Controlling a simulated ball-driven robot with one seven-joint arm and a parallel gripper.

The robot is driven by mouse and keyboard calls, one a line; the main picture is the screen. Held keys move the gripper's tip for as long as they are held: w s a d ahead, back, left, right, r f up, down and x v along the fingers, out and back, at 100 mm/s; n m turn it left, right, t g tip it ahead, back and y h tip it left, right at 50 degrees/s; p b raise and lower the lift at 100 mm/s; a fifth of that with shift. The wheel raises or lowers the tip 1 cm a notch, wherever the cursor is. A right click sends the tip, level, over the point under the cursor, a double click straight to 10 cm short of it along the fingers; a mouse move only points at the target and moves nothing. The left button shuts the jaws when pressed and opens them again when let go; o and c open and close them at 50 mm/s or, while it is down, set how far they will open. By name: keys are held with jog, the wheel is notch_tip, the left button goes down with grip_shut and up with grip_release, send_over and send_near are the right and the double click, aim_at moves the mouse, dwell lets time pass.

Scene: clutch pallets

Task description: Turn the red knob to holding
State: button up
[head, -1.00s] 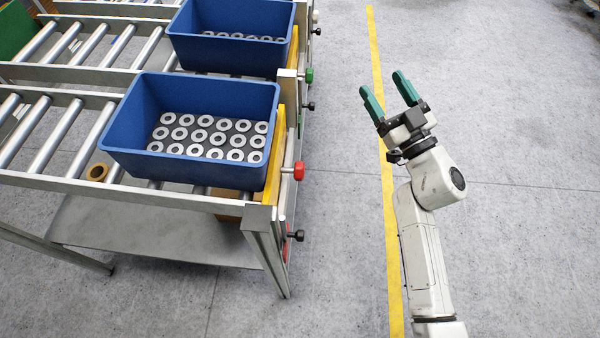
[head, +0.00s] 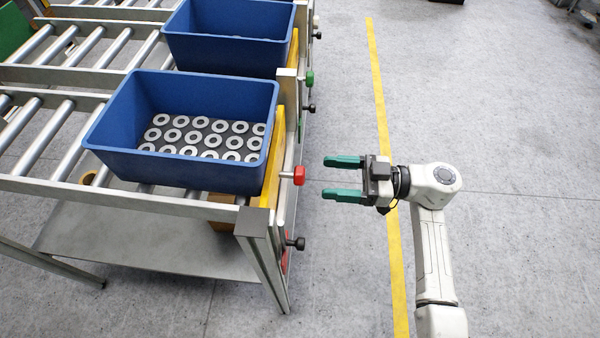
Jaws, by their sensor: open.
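The red knob (head: 299,175) sticks out on a short metal stem from the right end of the near roller conveyor, beside the near blue bin (head: 185,165). My gripper (head: 328,177) points left toward the knob with its two green fingers apart and nothing between them. The fingertips are a short gap to the right of the knob in the picture. How their heights compare, I cannot tell. No marking for holding is readable on the knob.
A yellow plate (head: 274,150) stands at the bin's right end. A black knob (head: 296,243) sits lower on the conveyor's leg. A green knob (head: 309,78) is on the farther conveyor.

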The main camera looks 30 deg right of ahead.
aim_at(300, 175)
jog(key=x, duration=0.7)
jog(key=shift+w+a+b, duration=0.2)
jog(key=shift+b, duration=0.15)
grip_shut()
dwell(0.3)
